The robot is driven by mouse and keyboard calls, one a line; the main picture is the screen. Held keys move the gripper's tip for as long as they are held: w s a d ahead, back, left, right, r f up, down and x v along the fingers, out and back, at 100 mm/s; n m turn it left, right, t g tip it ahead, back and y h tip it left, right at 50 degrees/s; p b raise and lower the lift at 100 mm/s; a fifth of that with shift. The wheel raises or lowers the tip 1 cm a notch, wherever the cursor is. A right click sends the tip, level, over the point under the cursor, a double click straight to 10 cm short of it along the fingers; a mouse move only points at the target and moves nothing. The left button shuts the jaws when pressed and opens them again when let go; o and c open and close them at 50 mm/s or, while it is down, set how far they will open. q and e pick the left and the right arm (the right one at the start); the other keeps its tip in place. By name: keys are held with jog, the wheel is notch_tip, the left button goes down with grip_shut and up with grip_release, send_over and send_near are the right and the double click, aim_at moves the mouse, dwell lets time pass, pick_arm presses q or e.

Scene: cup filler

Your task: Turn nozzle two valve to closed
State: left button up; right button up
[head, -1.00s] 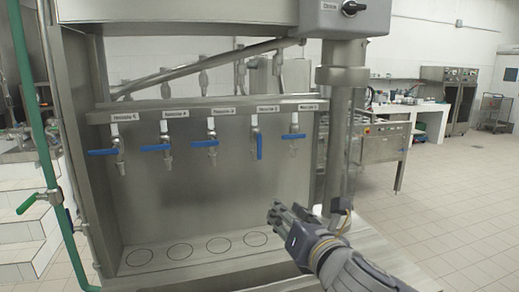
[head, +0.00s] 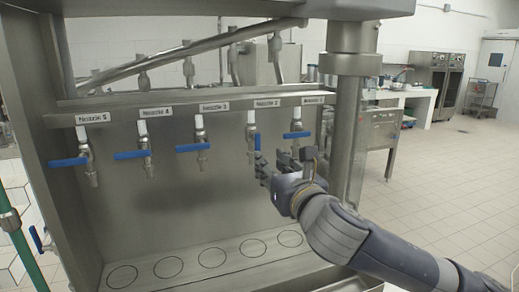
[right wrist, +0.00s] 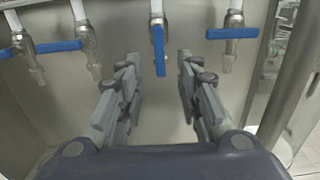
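The nozzle two valve has a blue lever (head: 257,142) that hangs straight down, under the Nozzle 2 label (head: 267,103). It also shows in the right wrist view (right wrist: 159,50), upright at the top middle. My right gripper (head: 272,165) is open and empty, just in front of and below this lever. In the right wrist view its two fingers (right wrist: 158,72) stand apart, with the lower end of the lever seen between them. I cannot tell whether they touch it. My left gripper is not in view.
The nozzle three lever (head: 192,148) and nozzle one lever (head: 297,135) lie level on either side. The nozzle four (head: 132,155) and nozzle five (head: 68,162) levers are also level. A metal post (head: 348,120) stands at the right. The marked shelf (head: 190,265) below is empty.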

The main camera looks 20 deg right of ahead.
aim_at(258, 148)
jog(key=w+p, duration=0.1)
jog(key=w, duration=0.7)
jog(key=shift+a+f, duration=0.15)
jog(key=shift+a, duration=0.05)
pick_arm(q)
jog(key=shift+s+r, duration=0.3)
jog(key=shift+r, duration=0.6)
pick_arm(e)
grip_shut()
